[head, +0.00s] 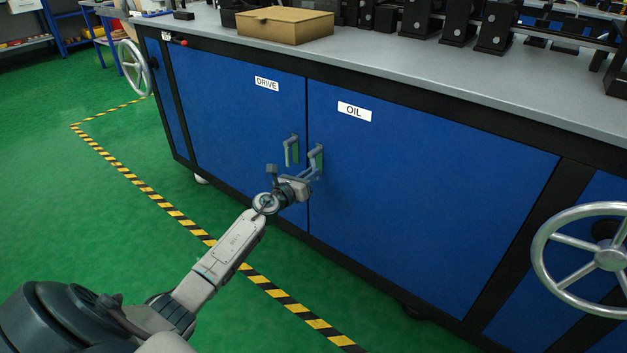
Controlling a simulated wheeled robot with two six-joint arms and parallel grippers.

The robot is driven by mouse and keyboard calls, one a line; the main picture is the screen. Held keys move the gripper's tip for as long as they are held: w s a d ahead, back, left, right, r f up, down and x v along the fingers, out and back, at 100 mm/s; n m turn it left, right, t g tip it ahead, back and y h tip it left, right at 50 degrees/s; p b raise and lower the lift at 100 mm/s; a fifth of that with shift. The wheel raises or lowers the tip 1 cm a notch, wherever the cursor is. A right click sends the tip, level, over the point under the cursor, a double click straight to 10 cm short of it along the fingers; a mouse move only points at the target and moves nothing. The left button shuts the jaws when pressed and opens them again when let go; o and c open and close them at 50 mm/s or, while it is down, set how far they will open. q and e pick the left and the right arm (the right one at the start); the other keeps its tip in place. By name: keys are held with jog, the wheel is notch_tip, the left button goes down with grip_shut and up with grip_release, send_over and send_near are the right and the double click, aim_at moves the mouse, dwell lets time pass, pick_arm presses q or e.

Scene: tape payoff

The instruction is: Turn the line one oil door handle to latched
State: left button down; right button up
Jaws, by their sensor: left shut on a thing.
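The blue oil door (430,200) has a white OIL label (354,111) near its top left. Its grey lever handle (318,150) sits on a green plate at the door's left edge. My left gripper (311,168) reaches up to this handle from the lower left and is shut on it. The fingers cover part of the lever, so its exact angle is hard to tell. The door looks flush with the cabinet front. My right gripper is not in view.
The drive door (235,120) is just left, with its own handle (290,148) hanging down close to my gripper. Handwheels (607,258) stick out at right and far left. A cardboard box (285,25) stands on the grey top (400,62). Green floor in front is clear.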

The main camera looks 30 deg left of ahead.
pick_arm(q)
jog(key=a+m+b, duration=0.1)
jog(key=m, duration=0.1)
jog(key=shift+a+f+m, duration=0.15)
jog(key=shift+a+m, duration=0.05)
jog(key=shift+m, duration=0.2)
jog(key=shift+w, duration=0.1)
dwell(0.3)
jog(key=c, duration=1.4)
grip_release()
jog(key=s+a, duration=0.1)
jog(key=s, duration=0.9)
jog(key=shift+s+b, duration=0.3)
jog(key=shift+s, duration=0.1)
